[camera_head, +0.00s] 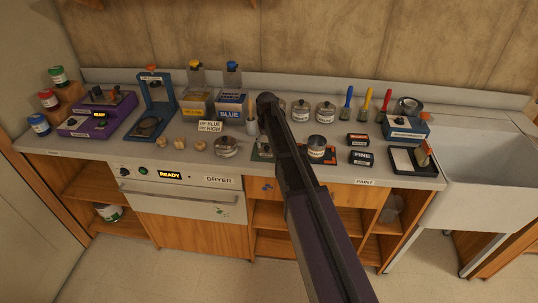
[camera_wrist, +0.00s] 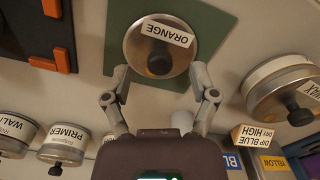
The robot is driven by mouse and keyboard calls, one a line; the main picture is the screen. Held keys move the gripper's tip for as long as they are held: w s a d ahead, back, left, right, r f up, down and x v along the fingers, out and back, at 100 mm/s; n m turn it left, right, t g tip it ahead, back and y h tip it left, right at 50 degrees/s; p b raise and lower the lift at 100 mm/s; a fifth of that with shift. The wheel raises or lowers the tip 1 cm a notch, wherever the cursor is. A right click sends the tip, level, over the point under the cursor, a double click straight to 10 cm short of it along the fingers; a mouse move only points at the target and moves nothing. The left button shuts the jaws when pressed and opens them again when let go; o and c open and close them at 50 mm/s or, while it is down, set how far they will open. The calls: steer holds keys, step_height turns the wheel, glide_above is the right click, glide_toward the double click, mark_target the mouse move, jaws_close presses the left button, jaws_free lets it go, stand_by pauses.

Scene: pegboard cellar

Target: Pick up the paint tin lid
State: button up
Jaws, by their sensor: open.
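A round metal lid (camera_wrist: 143,40) with a dark knob and an upside-down ORANGE label is on a green mat (camera_wrist: 218,32) in the wrist view. I cannot tell whether a tin is under it. My gripper (camera_wrist: 160,84) is open, its two fingertips apart at the lid's near edge, one to each side, with nothing held. The gripper itself cannot be made out there.
A metal pot with a knob (camera_head: 225,147) stands left of the mat; it shows at right in the wrist view (camera_wrist: 285,88). The sink (camera_head: 485,170) is far right.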

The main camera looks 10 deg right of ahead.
mark_target(266, 151)
steer(key=shift+f+b, duration=0.9)
steer(key=shift+f, duration=0.25)
jaws_close()
